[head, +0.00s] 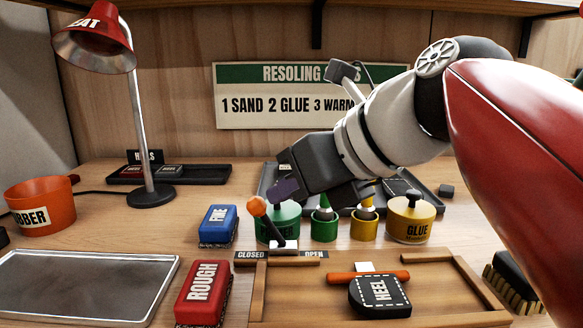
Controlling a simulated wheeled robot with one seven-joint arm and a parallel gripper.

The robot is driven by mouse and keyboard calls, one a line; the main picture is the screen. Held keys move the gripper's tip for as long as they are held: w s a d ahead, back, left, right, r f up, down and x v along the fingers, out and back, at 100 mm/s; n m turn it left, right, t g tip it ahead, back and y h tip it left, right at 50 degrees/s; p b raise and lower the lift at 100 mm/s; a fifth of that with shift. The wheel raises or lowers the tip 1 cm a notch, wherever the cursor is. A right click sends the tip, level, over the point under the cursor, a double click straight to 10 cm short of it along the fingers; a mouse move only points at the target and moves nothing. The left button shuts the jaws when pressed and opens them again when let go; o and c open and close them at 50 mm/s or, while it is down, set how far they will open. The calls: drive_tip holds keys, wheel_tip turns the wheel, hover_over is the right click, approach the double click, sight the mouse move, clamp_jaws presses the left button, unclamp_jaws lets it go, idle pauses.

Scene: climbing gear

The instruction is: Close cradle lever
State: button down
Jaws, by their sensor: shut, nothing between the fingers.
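The cradle lever (270,224) has an orange knob and a dark stem rising from a white base. It leans to the left, its knob toward the side of the CLOSED label (251,254); the OPEN label (313,253) is to the right. It stands at the back edge of the wooden cradle (257,292). My gripper (284,190) is shut and empty, just above and right of the knob. It looks close to the knob, but I cannot tell whether they touch. A black HEEL piece (379,294) sits in the cradle in front of an orange bar (368,277).
Green, yellow and GLUE pots (410,221) stand behind the cradle, beneath my arm. Blue FINE (219,225) and red ROUGH (203,291) blocks stand left. A metal tray (85,288), orange cup (40,205) and red lamp (95,38) are further left. A brush (512,283) is right.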

drive_tip(key=shift+s+d, duration=0.15)
drive_tip(key=shift+s, duration=0.15)
drive_tip(key=shift+r+p, duration=0.3)
drive_tip(key=shift+r, duration=0.45)
